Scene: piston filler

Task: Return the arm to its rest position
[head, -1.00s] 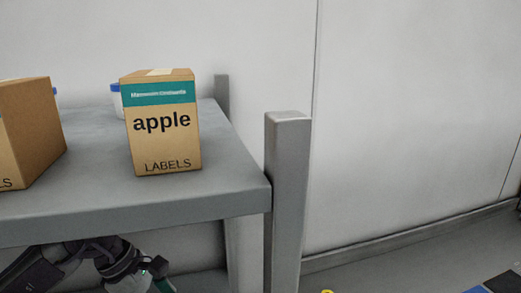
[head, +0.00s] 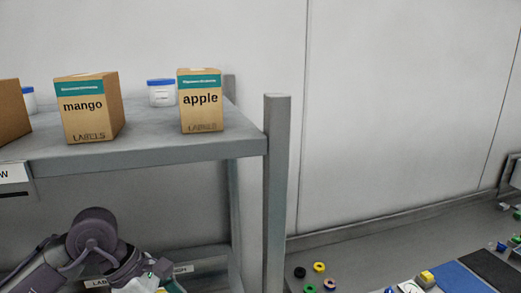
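My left arm comes in at the lower left of the head view, in front of and below the upper shelf. Its gripper end (head: 145,282) is cut off by the bottom edge, so its fingers cannot be made out. My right gripper is not in view. On the grey shelf (head: 165,146) stand a box marked "mango" (head: 88,120) and a box marked "apple" (head: 201,115), both upright and away from my arm.
A white jar with a blue lid (head: 161,93) stands behind the boxes. A grey post (head: 276,180) ends the shelf on the right. Yellow (head: 319,267) and other coloured rings lie lower right, near a blue mat (head: 462,277). The wall right of the post is bare.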

